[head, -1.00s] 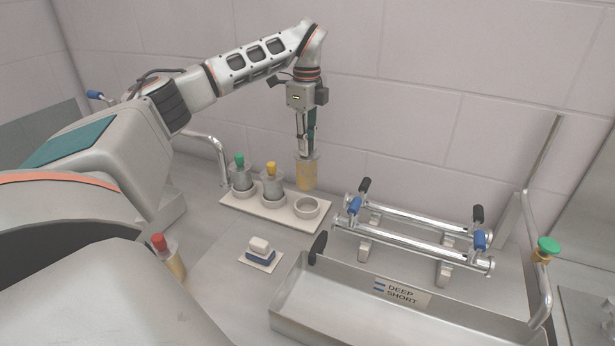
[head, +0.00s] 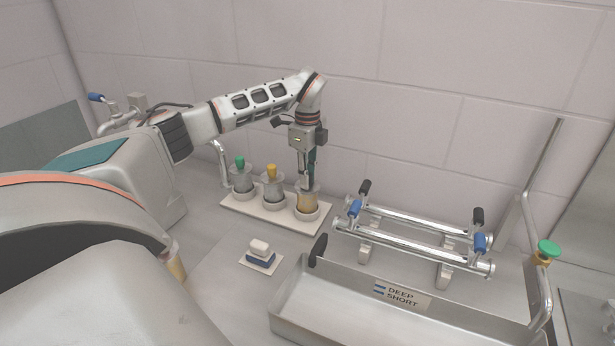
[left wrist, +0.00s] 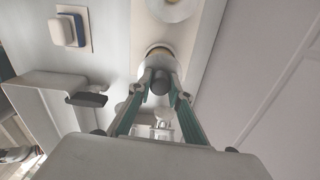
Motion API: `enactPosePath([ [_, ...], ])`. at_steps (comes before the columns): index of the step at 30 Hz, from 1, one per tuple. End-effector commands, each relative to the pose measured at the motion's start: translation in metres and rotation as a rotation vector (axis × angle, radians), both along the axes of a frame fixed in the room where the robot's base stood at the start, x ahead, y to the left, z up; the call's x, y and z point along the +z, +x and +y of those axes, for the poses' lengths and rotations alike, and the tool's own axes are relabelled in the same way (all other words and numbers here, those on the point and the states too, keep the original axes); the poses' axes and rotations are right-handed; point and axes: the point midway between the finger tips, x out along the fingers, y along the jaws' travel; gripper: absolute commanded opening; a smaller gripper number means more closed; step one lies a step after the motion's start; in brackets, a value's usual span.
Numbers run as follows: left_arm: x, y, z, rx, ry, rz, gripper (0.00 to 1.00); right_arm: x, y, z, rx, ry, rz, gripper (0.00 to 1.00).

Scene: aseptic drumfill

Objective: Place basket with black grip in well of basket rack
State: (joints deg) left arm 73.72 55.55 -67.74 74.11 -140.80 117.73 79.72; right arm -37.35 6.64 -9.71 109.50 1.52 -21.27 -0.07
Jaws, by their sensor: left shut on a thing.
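The basket with black grip (head: 307,203) is a yellowish mesh cup. It stands upright at the right-hand well of the basket rack (head: 240,208), its lower end inside the ring. My left gripper (head: 309,183) points down over it and is shut on its grip. In the left wrist view the dark grip (left wrist: 160,84) shows between the fingertips. I cannot tell whether the basket rests on the well floor. The other wells hold a green-topped basket (head: 242,179) and a yellow-topped basket (head: 272,187). My right gripper is not in view.
A small white and blue block (head: 260,250) lies on a pad in front of the rack. A steel tray (head: 290,318) labelled DEEP SHORT and a chrome rail holder (head: 400,238) stand to the right. Another basket (head: 174,265) is partly hidden by my arm.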

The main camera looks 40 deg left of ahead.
Motion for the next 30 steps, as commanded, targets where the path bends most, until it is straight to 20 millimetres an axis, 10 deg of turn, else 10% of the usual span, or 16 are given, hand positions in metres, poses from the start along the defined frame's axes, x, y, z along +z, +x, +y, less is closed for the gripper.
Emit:
enactPosePath([
  [3, -0.003, 0.000, 0.000, 0.000, 0.000, 0.000, 0.00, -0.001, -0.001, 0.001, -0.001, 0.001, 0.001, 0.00],
  [6, -0.003, 0.000, 0.000, -0.001, 0.001, 0.000, 0.35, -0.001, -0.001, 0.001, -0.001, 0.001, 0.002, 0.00],
  [19, 0.004, 0.001, 0.000, 0.000, 0.000, -0.002, 0.35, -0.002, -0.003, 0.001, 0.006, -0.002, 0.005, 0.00],
  [30, 0.073, 0.002, 0.001, 0.000, 0.001, -0.006, 0.35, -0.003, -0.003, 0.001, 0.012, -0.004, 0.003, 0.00],
])
